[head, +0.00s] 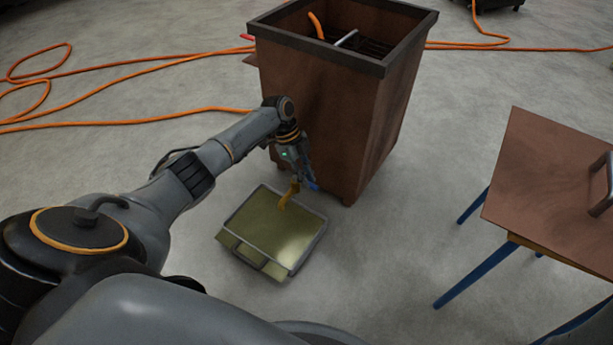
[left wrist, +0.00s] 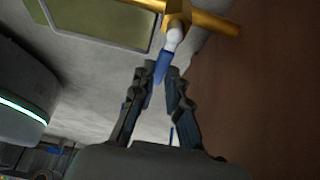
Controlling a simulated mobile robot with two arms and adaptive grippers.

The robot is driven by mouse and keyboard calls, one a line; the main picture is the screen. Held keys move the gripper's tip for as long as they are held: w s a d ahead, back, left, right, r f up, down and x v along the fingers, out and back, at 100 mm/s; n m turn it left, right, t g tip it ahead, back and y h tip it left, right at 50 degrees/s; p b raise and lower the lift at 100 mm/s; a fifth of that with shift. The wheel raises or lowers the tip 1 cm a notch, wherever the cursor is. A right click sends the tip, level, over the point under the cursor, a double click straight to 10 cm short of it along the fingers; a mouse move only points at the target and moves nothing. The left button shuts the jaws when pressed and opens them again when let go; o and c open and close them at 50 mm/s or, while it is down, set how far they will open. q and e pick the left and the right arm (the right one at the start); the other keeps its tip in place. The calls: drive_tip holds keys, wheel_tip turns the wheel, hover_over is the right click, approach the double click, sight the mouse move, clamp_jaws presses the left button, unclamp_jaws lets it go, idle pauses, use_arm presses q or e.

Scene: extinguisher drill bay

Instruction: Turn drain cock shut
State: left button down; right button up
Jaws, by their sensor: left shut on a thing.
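The drain cock is a brass fitting low on the brown bin; its yellow spout (head: 289,196) hangs over the tray in the head view. In the left wrist view the brass body (left wrist: 205,20) crosses the top, with a white stem and a blue handle (left wrist: 162,68) pointing down toward my fingers. The handle's blue end (head: 314,186) also shows in the head view. My left gripper (head: 303,177) is beside the bin's lower front, and its fingers (left wrist: 158,78) are shut on the blue handle. My right gripper is out of view.
The brown bin (head: 315,110) has a dark open rim. A shallow tray (head: 230,247) with greenish liquid lies on the floor in front. A brown-topped table (head: 545,180) with blue legs stands right. Orange hoses (head: 140,65) lie behind left. Floor between tray and table is clear.

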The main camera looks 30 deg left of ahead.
use_arm(q)
drive_tip(key=shift+s+f, duration=0.1)
idle(0.3)
drive_tip(key=c, duration=1.3)
unclamp_jaws()
drive_tip(key=v, duration=1.2)
